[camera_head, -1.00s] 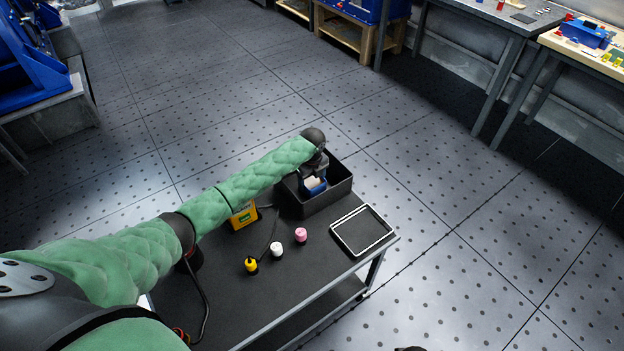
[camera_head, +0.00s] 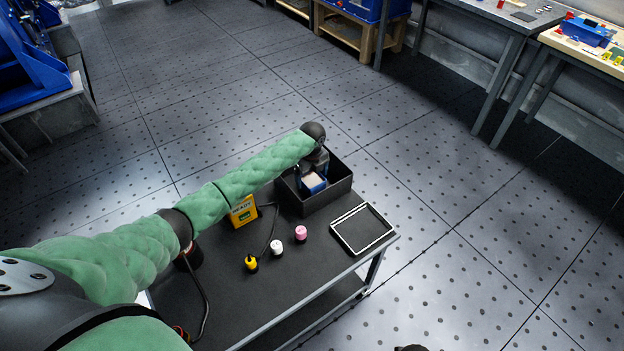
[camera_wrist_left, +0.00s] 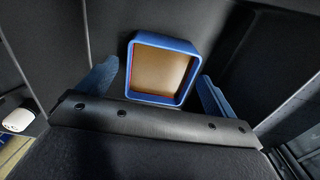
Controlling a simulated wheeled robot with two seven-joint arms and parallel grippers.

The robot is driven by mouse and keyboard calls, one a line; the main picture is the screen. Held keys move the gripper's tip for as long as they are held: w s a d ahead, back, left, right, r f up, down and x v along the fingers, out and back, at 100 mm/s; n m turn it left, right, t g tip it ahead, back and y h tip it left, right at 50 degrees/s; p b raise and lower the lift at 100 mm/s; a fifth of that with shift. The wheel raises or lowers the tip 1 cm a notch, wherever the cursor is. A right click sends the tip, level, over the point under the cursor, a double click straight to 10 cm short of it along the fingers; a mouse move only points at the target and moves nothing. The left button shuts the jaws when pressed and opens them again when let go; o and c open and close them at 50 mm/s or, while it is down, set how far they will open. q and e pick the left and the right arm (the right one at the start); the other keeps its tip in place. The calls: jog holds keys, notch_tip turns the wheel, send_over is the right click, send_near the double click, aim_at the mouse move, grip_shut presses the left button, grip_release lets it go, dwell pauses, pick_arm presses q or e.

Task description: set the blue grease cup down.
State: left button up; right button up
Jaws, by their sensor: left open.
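The blue grease cup (camera_head: 313,186) has a blue squarish rim and a tan inside. It is inside the black bin (camera_head: 328,200) on the cart, below my left gripper. In the left wrist view the cup (camera_wrist_left: 190,75) shows its open top between the two blue fingers. My right gripper is not clearly in view.
On the dark cart top (camera_head: 235,290) stand a yellow box (camera_head: 243,212), a yellow-capped bottle (camera_head: 251,264), a white-capped one (camera_head: 277,248) and a pink-capped one (camera_head: 301,233). A shallow framed tray (camera_head: 362,230) lies at the right edge. A cable runs along the cart.

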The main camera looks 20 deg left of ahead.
aim_at(312, 186)
pick_arm(q)
jog(key=shift+r, duration=0.9)
notch_tip(312, 186, up, 9)
jog(key=b, duration=0.1)
jog(key=shift+f+b, duration=0.15)
jog(key=shift+b, duration=0.25)
pick_arm(e)
notch_tip(312, 186, up, 9)
jog(key=shift+w+a+r, duration=0.15)
jog(key=shift+a, duration=0.05)
